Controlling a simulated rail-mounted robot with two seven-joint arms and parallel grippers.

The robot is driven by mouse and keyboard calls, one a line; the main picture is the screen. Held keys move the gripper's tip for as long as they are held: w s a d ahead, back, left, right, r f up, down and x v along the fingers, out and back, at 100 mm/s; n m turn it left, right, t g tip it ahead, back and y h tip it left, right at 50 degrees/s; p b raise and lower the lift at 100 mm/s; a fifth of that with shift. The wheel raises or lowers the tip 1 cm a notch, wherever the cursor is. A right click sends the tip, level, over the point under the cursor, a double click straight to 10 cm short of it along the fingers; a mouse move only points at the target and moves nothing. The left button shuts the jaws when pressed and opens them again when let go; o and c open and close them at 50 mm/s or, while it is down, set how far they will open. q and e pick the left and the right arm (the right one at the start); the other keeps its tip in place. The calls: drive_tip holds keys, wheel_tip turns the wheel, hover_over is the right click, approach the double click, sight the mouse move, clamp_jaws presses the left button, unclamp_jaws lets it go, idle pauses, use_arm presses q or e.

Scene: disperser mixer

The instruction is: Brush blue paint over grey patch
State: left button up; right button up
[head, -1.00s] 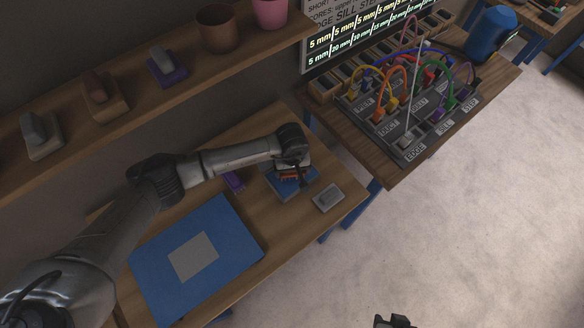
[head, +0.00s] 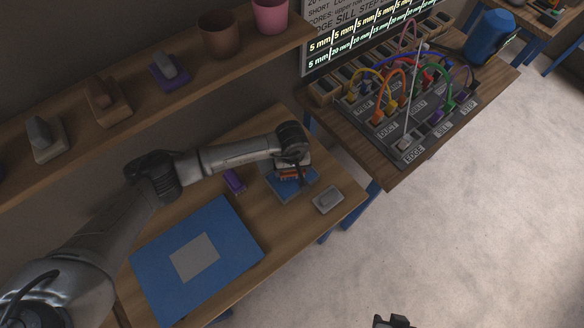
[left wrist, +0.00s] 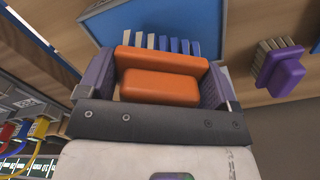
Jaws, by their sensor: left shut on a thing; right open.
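A blue board (head: 226,243) lies flat on the wooden table with a square grey patch (head: 194,257) on it. My left gripper (head: 290,172) is at the far right part of this table, over a blue block or tray (head: 291,188). In the left wrist view it is shut on an orange brush (left wrist: 160,86). The brush's bristles (left wrist: 172,44) show in white and blue beyond the orange body, close to the blue surface (left wrist: 225,24); whether they touch it I cannot tell. My right gripper (head: 393,322) shows only at the bottom edge of the head view, empty.
A purple brush (head: 234,181) lies left of my left gripper; it also shows in the left wrist view (left wrist: 280,68). A grey block (head: 328,200) lies near the table's right edge. A shelf behind holds brushes and pots. A panel with cables (head: 410,100) stands on another table.

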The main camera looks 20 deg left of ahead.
use_arm(q)
drive_tip(key=shift+r+p, duration=1.05)
drive_tip(key=shift+r, duration=1.35)
